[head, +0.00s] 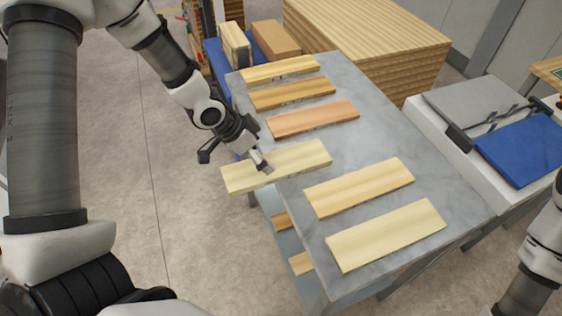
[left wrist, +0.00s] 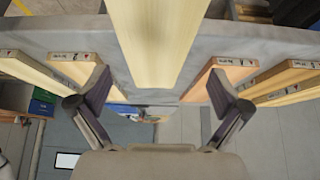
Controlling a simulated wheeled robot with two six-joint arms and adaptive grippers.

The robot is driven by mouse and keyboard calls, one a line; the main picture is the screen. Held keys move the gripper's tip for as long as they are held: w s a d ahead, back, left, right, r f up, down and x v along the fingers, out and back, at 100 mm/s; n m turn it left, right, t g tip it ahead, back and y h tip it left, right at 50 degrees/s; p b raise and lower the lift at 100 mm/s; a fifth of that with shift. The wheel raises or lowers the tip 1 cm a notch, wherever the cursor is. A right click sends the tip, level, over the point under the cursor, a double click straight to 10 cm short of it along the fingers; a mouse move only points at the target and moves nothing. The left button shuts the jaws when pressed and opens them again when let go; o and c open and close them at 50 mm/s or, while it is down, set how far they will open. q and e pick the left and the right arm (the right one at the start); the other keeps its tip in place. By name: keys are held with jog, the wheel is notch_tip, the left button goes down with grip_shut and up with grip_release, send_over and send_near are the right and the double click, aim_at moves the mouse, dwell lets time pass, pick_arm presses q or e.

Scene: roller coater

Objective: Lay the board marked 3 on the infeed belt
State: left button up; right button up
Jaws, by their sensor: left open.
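A pale board (head: 285,164) lies across the left edge of the grey table, its near-left end sticking out past the edge. My left gripper (head: 236,158) is open at that overhanging end. In the left wrist view the gripper (left wrist: 158,88) has its fingers spread, with the pale board (left wrist: 158,38) between and ahead of them, apart from both. The marks on the neighbouring board ends are too small to read, so I cannot tell which board is marked 3. A blue belt surface (head: 525,148), seemingly the infeed belt, lies bare at the right. My right gripper is out of view.
The grey table (head: 385,135) also holds a reddish board (head: 313,119), two boards farther back (head: 292,93) (head: 280,69) and two nearer (head: 359,187) (head: 386,235). A large wood stack (head: 370,40) stands behind. A gap separates the table from the belt.

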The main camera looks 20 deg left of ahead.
aim_at(277, 164)
pick_arm(q)
jog(key=x, duration=0.3)
jog(key=d+x, duration=0.1)
jog(key=x, duration=0.1)
jog(key=shift+w+d+p, duration=0.15)
jog(key=shift+w+p, duration=0.1)
jog(key=shift+p, duration=0.15)
jog(key=shift+s+a, duration=0.1)
jog(key=shift+a, duration=0.15)
jog(key=c, duration=0.4)
jog(key=shift+d, duration=0.1)
jog(key=c, duration=0.8)
